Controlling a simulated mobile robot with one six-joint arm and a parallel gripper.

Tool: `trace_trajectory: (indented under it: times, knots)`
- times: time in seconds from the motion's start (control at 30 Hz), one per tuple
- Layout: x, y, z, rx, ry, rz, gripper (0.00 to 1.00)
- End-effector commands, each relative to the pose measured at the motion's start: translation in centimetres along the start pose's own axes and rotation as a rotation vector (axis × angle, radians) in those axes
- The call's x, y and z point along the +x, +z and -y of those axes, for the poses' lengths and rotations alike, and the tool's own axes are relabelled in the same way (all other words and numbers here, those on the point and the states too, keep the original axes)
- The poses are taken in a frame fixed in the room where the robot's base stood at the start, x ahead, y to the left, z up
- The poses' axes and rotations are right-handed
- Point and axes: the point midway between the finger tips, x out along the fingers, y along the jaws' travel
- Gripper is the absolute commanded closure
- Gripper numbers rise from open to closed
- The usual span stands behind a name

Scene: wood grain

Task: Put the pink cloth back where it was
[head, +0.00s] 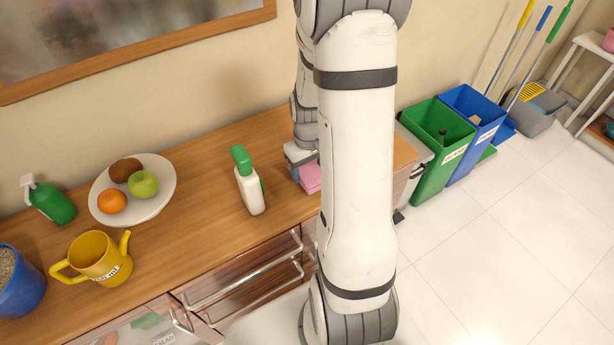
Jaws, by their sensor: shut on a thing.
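The pink cloth (311,178) shows as a small folded piece at the right part of the wooden counter, just left of my upright arm link. My gripper (300,160) is above it, partly hidden behind that link, and is shut on the cloth. Part of the cloth hangs below the jaws. The arm hides its right side, and I cannot tell whether it touches the counter.
A white spray bottle with a green head (249,182) stands left of the cloth. A plate (165,180) of fruit, a yellow watering can (95,257), a green bottle (52,203) and a blue pot (18,285) stand further left. Green (432,165) and blue (487,122) bins stand right.

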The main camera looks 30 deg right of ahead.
Motion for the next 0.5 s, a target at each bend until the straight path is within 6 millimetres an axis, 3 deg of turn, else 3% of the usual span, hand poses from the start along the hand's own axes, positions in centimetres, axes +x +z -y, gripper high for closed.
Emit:
trace_trajectory:
  times: [0.2,0.43,0.47,0.5]
  knots:
    - [3.0,0.2,-0.1,0.005,-0.002,0.005,0.63]
    - [3.3,0.2,-0.2,0.007,-0.001,0.003,0.63]
    - [3.3,0.2,-0.2,0.007,-0.001,0.003,0.41]
    - [3.3,0.2,-0.2,0.007,-0.001,0.003,0.37]
